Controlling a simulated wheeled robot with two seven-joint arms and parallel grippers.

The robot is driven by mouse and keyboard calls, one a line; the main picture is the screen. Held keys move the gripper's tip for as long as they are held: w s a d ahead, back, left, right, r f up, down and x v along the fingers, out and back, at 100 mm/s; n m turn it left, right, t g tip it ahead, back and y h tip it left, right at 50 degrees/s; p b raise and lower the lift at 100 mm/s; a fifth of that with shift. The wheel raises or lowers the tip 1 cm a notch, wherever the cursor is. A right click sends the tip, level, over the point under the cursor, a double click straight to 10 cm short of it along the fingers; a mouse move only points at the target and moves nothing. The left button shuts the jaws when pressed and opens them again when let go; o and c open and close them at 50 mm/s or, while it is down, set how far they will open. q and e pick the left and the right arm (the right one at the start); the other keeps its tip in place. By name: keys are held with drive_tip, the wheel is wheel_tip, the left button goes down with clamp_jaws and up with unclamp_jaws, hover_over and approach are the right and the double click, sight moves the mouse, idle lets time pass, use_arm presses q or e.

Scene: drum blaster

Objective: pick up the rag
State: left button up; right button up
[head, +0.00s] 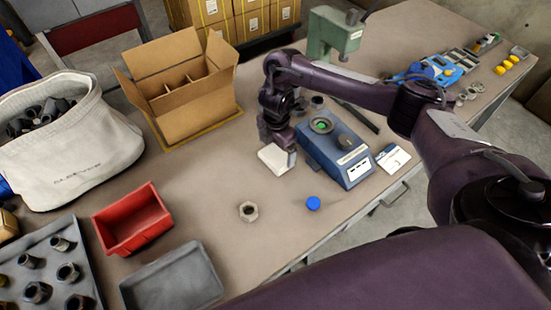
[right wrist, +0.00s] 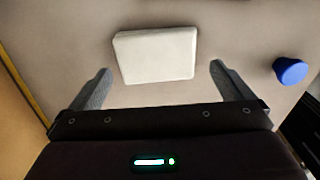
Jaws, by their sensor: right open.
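My right gripper (head: 283,150) is above and close to the rag. In the right wrist view its two grey fingers (right wrist: 160,72) are spread wide with nothing between them. The gripper partly covers the rag in the head view. My left gripper is not in view.
A blue device (head: 345,158) stands right of the gripper. A blue cap (head: 313,203) and a metal nut (head: 248,211) lie nearby. A cardboard box (head: 190,95), red bin (head: 132,220) and grey tray (head: 172,285) are to the left. The table between them is clear.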

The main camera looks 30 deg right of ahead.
sight(276, 156)
wheel_tip(276, 156, down, 3)
drive_tip(key=shift+w+r, duration=0.1)
drive_tip(key=shift+w, duration=0.05)
drive_tip(key=shift+f, duration=0.4)
drive_tip(key=c, duration=0.7)
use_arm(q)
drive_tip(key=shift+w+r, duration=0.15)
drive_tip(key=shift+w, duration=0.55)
use_arm(e)
drive_tip(key=shift+r, duration=0.4)
use_arm(q)
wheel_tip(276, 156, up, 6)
drive_tip(key=p, duration=0.6)
use_arm(e)
wheel_tip(276, 156, up, 19)
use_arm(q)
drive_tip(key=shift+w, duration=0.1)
